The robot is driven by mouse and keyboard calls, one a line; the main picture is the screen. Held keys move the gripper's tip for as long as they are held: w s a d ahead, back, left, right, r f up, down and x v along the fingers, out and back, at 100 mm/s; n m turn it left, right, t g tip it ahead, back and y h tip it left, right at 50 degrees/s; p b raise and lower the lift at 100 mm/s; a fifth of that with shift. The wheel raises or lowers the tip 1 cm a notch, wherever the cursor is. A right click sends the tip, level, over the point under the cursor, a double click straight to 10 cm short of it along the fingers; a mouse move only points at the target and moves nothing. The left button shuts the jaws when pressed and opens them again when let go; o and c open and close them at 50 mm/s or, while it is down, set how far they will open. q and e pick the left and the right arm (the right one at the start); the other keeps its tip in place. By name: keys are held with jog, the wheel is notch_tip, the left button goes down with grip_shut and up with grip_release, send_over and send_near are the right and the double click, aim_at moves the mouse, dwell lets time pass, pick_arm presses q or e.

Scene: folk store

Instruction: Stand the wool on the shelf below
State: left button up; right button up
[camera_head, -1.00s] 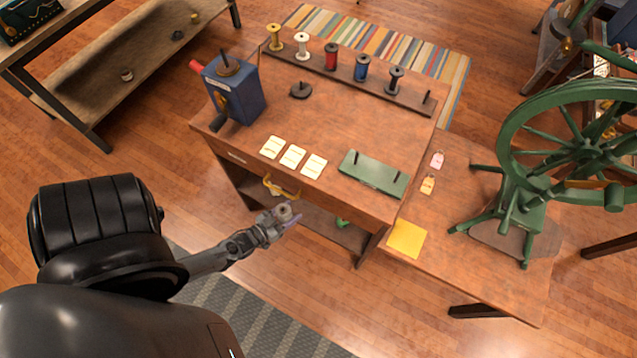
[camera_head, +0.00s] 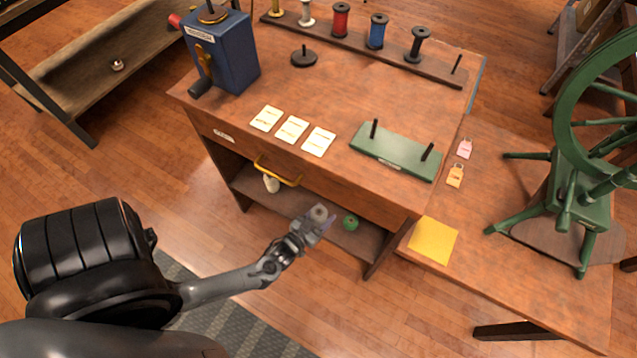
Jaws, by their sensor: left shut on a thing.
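My left gripper (camera_head: 312,225) is shut on the wool (camera_head: 319,212), a small thing with a greyish round top, partly hidden by the fingers. A touch of purple shows beside the fingers. The gripper is in front of the lower shelf (camera_head: 298,208) under the wooden table. From this high view I cannot tell how far above the shelf the wool is. On that shelf, a green ball-like thing (camera_head: 350,222) sits right of the gripper and a whitish thing (camera_head: 271,184) sits to the left. My right gripper is not in view.
The drawer's yellow handle (camera_head: 277,171) juts out above the shelf. The table top (camera_head: 330,95) holds a blue winder (camera_head: 222,55), cards and a green peg board (camera_head: 396,150). A yellow sheet (camera_head: 433,240) and a green spinning wheel (camera_head: 580,190) are at the right.

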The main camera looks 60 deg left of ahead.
pick_arm(q)
jog(key=b, duration=0.6)
send_over(303, 210)
jog(key=f, duration=0.7)
jog(key=shift+w+d, duration=0.1)
jog(key=shift+d, duration=0.2)
jog(key=shift+a+f, duration=0.1)
jog(key=shift+a, duration=0.25)
jog(key=shift+f+b, duration=1.85)
jog(key=shift+f, duration=0.1)
jog(key=shift+f, duration=0.1)
jog(key=o, duration=1)
